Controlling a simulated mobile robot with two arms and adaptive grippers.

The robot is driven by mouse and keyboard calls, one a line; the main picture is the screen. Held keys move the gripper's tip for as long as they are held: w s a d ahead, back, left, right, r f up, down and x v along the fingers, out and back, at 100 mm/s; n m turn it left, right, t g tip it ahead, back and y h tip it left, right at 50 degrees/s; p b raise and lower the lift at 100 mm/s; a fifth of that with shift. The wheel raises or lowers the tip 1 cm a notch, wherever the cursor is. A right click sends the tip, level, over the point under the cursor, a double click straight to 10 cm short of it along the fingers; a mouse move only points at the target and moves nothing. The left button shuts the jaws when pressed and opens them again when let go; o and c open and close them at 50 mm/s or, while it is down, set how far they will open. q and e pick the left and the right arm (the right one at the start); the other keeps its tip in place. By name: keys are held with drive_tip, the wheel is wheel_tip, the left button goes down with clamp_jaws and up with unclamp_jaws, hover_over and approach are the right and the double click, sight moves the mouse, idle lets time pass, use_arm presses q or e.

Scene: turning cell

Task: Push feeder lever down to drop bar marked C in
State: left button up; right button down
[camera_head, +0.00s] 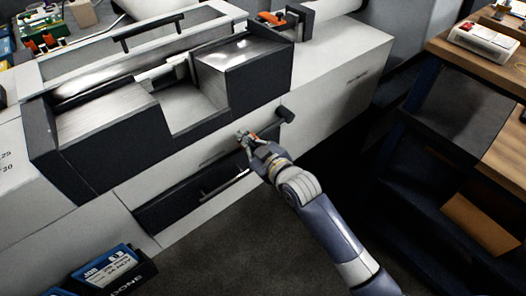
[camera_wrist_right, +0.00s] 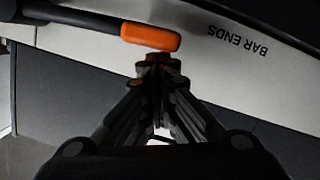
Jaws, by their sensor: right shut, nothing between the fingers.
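The feeder lever has an orange grip (camera_wrist_right: 150,37) on a grey arm that runs to a dark pivot. My right gripper (camera_wrist_right: 158,62) is shut and empty. Its fingertips are right beside the orange grip; I cannot tell whether they touch it. My left gripper is not in view. I cannot make out a bar marked C.
A dark drawer-like front (camera_head: 165,212) with a pale rod is below the lever. A "BAR ENDS" label (camera_wrist_right: 238,38) shows upside down in the wrist view. A dark bin (camera_head: 135,283) with blue cards stands lower left. A wooden bench (camera_head: 508,70) stands right; bare floor lies between.

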drive_tip(key=b+v, duration=0.1)
drive_tip(key=v, duration=0.8)
drive_tip(key=shift+s+d+f+b, duration=0.15)
drive_tip(key=shift+s+d+b, duration=0.05)
drive_tip(key=shift+d+b, duration=0.15)
drive_tip(key=shift+f, duration=0.1)
